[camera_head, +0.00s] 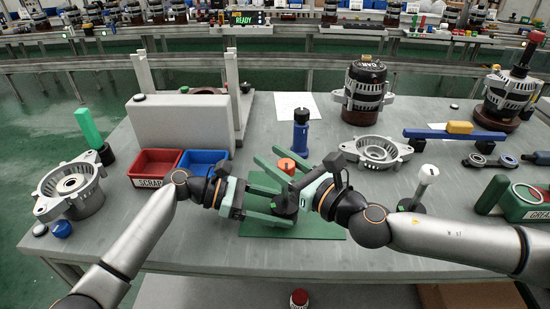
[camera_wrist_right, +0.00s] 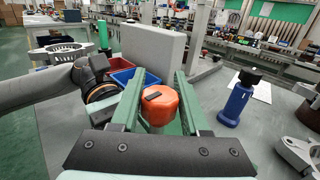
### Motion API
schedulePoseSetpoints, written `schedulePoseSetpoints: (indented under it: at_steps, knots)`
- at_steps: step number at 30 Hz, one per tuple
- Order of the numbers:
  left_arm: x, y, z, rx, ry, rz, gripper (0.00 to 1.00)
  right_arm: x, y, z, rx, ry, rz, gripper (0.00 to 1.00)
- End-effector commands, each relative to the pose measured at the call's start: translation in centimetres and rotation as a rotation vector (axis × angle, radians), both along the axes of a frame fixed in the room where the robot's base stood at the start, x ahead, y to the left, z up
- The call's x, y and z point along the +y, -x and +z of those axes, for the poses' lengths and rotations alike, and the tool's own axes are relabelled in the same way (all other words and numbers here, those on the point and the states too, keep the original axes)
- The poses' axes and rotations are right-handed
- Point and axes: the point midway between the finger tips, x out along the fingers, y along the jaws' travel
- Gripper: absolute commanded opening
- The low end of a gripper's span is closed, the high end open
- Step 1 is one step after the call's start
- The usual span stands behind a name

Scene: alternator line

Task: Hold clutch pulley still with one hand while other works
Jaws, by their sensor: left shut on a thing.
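A dark round part, seemingly the clutch pulley (camera_head: 286,202), stands over the green mat (camera_head: 325,222) in the head view. My left gripper (camera_head: 272,206) comes in low from the left and is shut on it, with fingers along its sides. An orange knob-like piece with a black mark on top (camera_wrist_right: 160,103) lies between the fingers of my right gripper (camera_wrist_right: 160,98); it also shows in the head view (camera_head: 287,165). The right fingers are spread on either side of it; I cannot tell whether they touch it. The fingers partly hide the pulley.
A blue bottle-like tool (camera_head: 301,133) stands just behind the grippers. A red bin (camera_head: 142,178) and a blue bin (camera_head: 196,157) are to the left. An alternator housing (camera_head: 377,151) and a white-topped tool (camera_head: 424,180) stand to the right. The mat's front is bare.

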Motion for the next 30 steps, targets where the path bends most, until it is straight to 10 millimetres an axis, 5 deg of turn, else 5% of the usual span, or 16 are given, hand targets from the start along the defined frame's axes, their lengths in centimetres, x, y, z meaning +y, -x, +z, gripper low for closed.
schedulePoseSetpoints:
  at_steps: [11, 30]
  knots:
    - [-0.01, 0.00, 0.04, 0.000, 0.001, 0.000, 0.24, -0.04, -0.01, -0.01, 0.000, 0.000, -0.001, 0.01]
    - [-0.02, 0.03, 0.04, 0.000, 0.001, -0.001, 0.24, -0.15, -0.24, 0.06, -0.001, -0.005, -0.139, 0.00]
